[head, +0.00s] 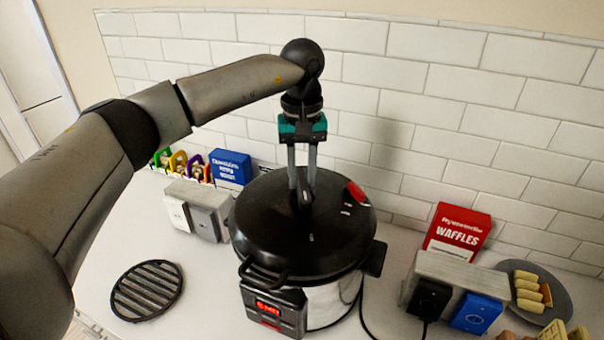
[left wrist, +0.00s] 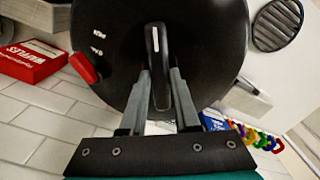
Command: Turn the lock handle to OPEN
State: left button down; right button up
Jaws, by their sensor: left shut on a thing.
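A pressure cooker with a round black lid (head: 270,235) stands on the white counter. A narrow black lock handle with a white line on it sits on the lid and shows in the left wrist view (left wrist: 157,50). My left gripper (head: 304,197) comes from above with its two grey fingers shut on the handle. The fingers (left wrist: 160,85) hide part of its sides. A red knob (head: 356,192) sits beside small white lettering near the lid's rim, also in the left wrist view (left wrist: 84,68). I cannot read the lettering surely. My right gripper is not in view.
A red waffles box (head: 457,232) and a grey outlet block (head: 455,270) with plugs stand right of the cooker. A plate (head: 561,293) holds food. A black round trivet (head: 147,290) lies left. A grey outlet block (head: 190,208) and blue box (head: 231,169) stand behind left.

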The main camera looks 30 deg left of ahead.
pick_arm(q)
jog(key=shift+n, duration=0.4)
jog(key=n, duration=0.5)
jog(key=shift+a+n, duration=0.1)
jog(key=shift+n, duration=0.2)
jog(key=n, duration=0.5)
jog(key=shift+s+n+b, duration=0.15)
jog(key=shift+n+b, duration=0.15)
dwell(0.3)
jog(key=c, duration=0.6)
grip_release()
jog(key=shift+c, duration=0.2)
